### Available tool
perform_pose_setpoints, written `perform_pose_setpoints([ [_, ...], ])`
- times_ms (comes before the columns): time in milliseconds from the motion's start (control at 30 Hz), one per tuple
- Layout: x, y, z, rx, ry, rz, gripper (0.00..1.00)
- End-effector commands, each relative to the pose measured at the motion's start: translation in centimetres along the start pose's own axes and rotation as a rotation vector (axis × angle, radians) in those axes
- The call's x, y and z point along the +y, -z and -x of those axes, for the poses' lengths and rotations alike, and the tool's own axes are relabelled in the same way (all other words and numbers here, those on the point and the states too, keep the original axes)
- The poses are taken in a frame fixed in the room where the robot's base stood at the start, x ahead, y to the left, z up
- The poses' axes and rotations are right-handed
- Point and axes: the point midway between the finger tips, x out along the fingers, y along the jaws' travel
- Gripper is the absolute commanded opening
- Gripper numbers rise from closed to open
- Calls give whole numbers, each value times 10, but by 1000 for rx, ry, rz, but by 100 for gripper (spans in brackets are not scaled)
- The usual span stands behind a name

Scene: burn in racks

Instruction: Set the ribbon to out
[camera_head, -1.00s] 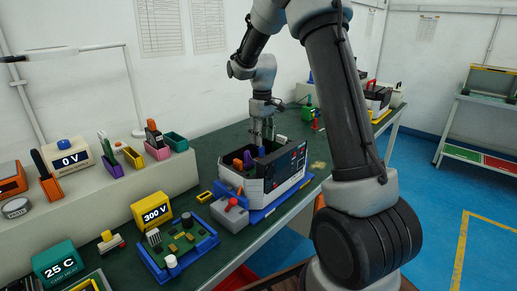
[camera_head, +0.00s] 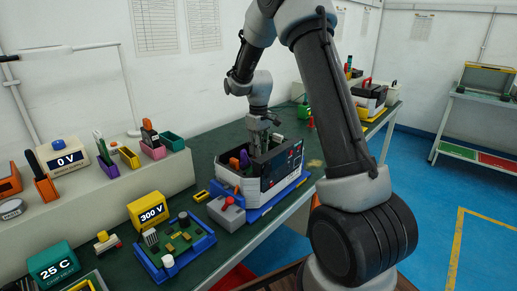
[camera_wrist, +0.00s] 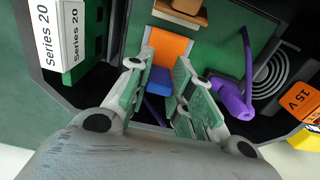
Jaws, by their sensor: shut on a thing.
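An open unit (camera_head: 285,172) with a dark front panel stands on the bench, and my gripper (camera_head: 263,147) reaches down into it. In the wrist view, the flat orange ribbon (camera_wrist: 170,46) with a blue end piece (camera_wrist: 160,78) lies between the two green-padded fingers of my gripper (camera_wrist: 164,64). The fingers are shut on the blue end piece, as far as I can tell; the exact contact is partly hidden. The ribbon's far end runs to a brown part (camera_wrist: 182,12). In the head view the ribbon is hidden by the unit and gripper.
Inside the unit, a purple lever-like part (camera_wrist: 232,98) lies right of the fingers, and a green card with a white label (camera_wrist: 74,30) stands left. An orange 15 V block (camera_wrist: 300,100) is at the right. A grey box with a red knob (camera_head: 228,210) stands beside the unit.

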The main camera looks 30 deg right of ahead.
Motion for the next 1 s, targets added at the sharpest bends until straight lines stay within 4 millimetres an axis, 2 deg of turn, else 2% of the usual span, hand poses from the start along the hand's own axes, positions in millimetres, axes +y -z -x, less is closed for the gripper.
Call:
perform_pose_setpoints([
  [267,0,14,0,1,0,0,0],
  [467,0,14,1,3,-1,0,0],
  [500,0,14,1,3,-1,0,29],
  [600,0,14,1,2,-1,0,45],
  [867,0,13,0,1,0,0,45],
  [1000,0,14,9,3,-2,0,45],
])
